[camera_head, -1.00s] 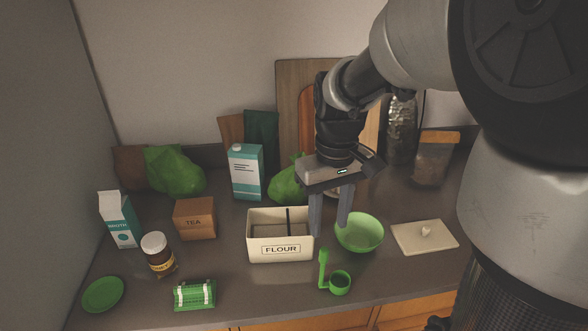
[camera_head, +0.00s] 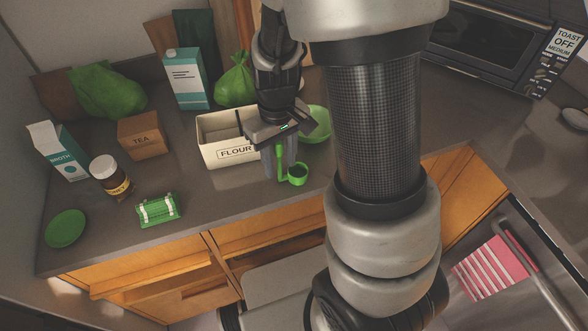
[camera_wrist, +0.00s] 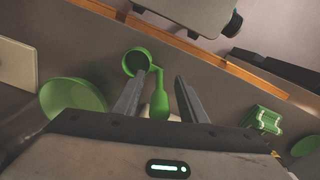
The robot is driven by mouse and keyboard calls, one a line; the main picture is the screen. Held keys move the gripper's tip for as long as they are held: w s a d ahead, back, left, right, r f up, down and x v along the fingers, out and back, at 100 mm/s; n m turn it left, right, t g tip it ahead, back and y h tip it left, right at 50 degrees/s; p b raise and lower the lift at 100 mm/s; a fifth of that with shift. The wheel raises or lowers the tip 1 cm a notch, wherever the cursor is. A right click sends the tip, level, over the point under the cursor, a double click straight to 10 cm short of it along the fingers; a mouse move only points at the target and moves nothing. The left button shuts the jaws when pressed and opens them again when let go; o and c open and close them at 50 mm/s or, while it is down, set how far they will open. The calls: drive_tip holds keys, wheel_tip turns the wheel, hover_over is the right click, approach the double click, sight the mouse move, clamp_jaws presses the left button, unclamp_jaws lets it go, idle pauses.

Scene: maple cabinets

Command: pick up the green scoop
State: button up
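The green scoop (camera_head: 297,175) lies on the grey counter in front of the flour box, near the counter's front edge. In the wrist view the scoop (camera_wrist: 159,104) has its handle between the two fingers, and its round cup lies beyond the left fingertip. My gripper (camera_head: 279,172) is open and reaches down over the scoop; in the wrist view its fingers (camera_wrist: 163,74) stand apart with a gap on each side of the handle. I cannot tell how high the fingertips are above the counter.
The cream flour box (camera_head: 236,155) stands just behind my gripper, and a green bowl (camera_head: 318,125) is behind right. A green bundle (camera_head: 158,210), a jar (camera_head: 110,177) and a green plate (camera_head: 65,229) are to the left. The counter between bundle and scoop is clear.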

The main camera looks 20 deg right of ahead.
sight(279, 143)
drive_tip(key=shift+f, duration=0.35)
clamp_jaws()
wheel_tip(279, 143, up, 10)
drive_tip(key=shift+r+p, duration=0.1)
drive_tip(key=shift+p, duration=0.35)
